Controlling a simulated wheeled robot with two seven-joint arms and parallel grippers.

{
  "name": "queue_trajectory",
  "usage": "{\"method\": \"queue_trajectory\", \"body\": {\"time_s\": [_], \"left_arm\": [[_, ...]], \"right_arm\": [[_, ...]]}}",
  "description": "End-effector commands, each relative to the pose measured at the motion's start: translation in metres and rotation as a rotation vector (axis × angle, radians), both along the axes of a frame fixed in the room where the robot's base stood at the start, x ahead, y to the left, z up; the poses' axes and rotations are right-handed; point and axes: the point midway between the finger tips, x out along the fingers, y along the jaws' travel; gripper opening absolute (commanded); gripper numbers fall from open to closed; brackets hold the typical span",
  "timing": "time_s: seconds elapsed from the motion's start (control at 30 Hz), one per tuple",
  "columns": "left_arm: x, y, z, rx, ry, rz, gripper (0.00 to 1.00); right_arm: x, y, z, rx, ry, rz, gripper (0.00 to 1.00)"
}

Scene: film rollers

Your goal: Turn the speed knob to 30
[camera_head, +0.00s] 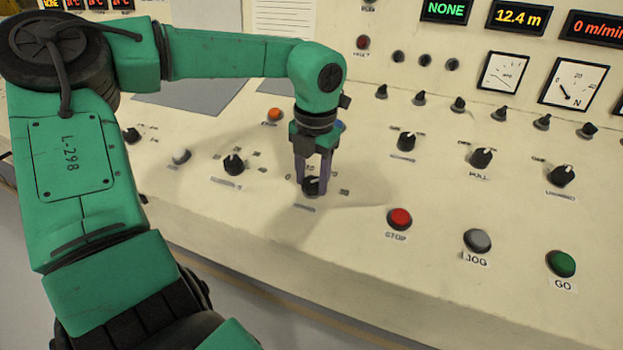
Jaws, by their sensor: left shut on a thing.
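The knob in my left gripper (313,172) is a small black knob (311,186) on the sloped cream panel (370,270), left of the red STOP button. My left gripper points down and its fingers are shut around this knob. Small marks stand around the knob, and a label lies below it; both are too small to read, so I cannot tell its setting. My right gripper is not in view.
Red STOP (399,218), grey JOG (477,240) and green GO (561,263) buttons lie to the right. Another black knob (234,164) is at left, and an orange button (274,115) is behind. Displays (519,16) and a dial (573,82) are on the upright back.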

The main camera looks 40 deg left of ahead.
Motion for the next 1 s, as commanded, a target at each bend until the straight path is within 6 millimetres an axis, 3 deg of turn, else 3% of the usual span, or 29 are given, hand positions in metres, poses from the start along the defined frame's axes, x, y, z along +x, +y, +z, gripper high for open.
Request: {"method": "queue_trajectory", "body": {"time_s": [0.5, 1.0], "left_arm": [[0.0008, -0.0015, 0.0005, 0.081, 0.024, -0.362, 0.00], [0.0010, -0.0015, 0.0013, 0.099, 0.028, -0.439, 0.00]], "right_arm": [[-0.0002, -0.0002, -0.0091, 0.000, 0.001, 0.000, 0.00], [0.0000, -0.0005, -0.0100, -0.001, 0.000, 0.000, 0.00]]}}
